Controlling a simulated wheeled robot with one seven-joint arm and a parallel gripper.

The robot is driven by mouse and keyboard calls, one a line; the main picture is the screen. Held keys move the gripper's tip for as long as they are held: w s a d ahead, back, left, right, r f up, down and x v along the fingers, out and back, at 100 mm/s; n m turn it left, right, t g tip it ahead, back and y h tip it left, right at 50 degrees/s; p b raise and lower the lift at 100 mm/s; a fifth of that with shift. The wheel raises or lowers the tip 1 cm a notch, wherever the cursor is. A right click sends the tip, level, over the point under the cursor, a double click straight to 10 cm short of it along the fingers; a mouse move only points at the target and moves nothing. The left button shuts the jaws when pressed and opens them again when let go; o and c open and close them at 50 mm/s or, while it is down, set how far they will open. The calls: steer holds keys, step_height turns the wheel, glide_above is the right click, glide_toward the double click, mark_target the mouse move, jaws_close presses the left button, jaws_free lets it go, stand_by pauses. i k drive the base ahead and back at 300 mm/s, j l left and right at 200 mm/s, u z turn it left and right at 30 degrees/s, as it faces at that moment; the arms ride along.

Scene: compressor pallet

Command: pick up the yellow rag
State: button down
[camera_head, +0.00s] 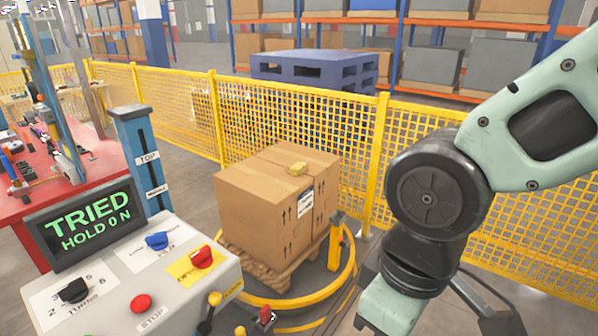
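The yellow rag (298,168) is a small crumpled piece lying on top of the brown cardboard boxes (262,215), near the middle of their top face. The boxes stand on a wooden pallet (272,276) inside a yellow ring. My arm comes in from the right and bends down in the lower right, to the right of the boxes and apart from the rag. My gripper is below the picture's edge, so its fingers do not show.
A control panel (115,290) with knobs, levers and a screen (85,222) reading "TRIED HOLD 0 N" stands at front left. A blue post (140,155) rises behind it. Yellow mesh fencing (330,130) runs behind the boxes. A red workbench (85,180) is at left.

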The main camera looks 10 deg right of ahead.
mark_target(297, 170)
steer(key=i+l+u, duration=0.25)
steer(key=i+l, duration=0.2)
steer(key=i+l+u, duration=0.25)
steer(key=i+l, duration=0.3)
steer(key=i+l+u, duration=0.25)
steer(key=i+l, duration=0.15)
steer(key=l, duration=0.25)
steer(key=i+l+u, duration=0.4)
steer(key=i+l, duration=0.55)
steer(key=l, duration=0.15)
